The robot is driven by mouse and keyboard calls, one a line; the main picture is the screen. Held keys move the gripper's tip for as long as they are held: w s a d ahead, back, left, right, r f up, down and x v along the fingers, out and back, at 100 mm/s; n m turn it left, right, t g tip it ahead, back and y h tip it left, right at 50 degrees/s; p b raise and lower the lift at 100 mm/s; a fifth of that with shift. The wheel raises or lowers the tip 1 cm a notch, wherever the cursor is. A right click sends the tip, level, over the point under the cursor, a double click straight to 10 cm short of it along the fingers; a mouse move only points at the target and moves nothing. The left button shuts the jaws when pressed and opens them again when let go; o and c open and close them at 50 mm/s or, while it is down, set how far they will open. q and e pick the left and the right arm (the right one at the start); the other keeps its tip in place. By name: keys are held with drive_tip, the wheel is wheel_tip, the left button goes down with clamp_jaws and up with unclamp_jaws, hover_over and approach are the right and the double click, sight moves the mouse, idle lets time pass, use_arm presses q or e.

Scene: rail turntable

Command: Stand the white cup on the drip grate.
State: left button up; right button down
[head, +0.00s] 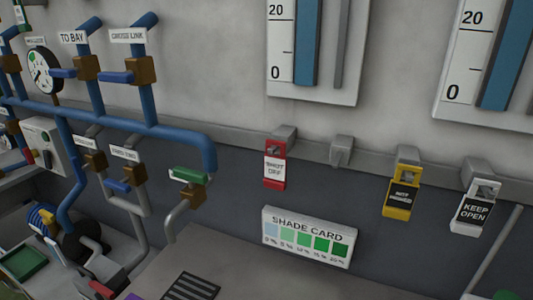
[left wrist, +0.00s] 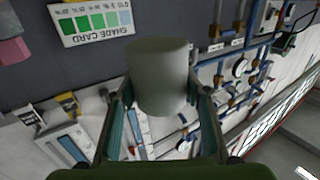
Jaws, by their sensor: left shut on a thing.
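The white cup (left wrist: 160,62) shows in the left wrist view as a pale grey-white cylinder. My left gripper (left wrist: 161,93) is shut on it, with one finger on each side. The cup does not show in the head view. The drip grate (head: 190,287) is probably the dark slatted panel on the grey surface at the bottom edge of the head view, partly cut off. I see nothing standing on its visible part. My right gripper is in neither view.
A shade card (head: 307,238) stands at the back of the grey surface (head: 225,262). Blue pipes (head: 180,133) with valves run along the wall at left. Red, yellow and white tags (head: 274,164) hang on hooks. The visible grey surface between grate and card is clear.

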use_arm(q)
drive_tip(key=w+a+m+h, duration=0.1)
drive_tip(key=w+a+h, duration=0.2)
drive_tip(key=w+a, duration=0.7)
drive_tip(key=shift+a+f+m+b, duration=0.3)
drive_tip(key=shift+a+f+m, duration=0.1)
drive_tip(key=shift+a, duration=0.05)
drive_tip(key=shift+d, duration=0.1)
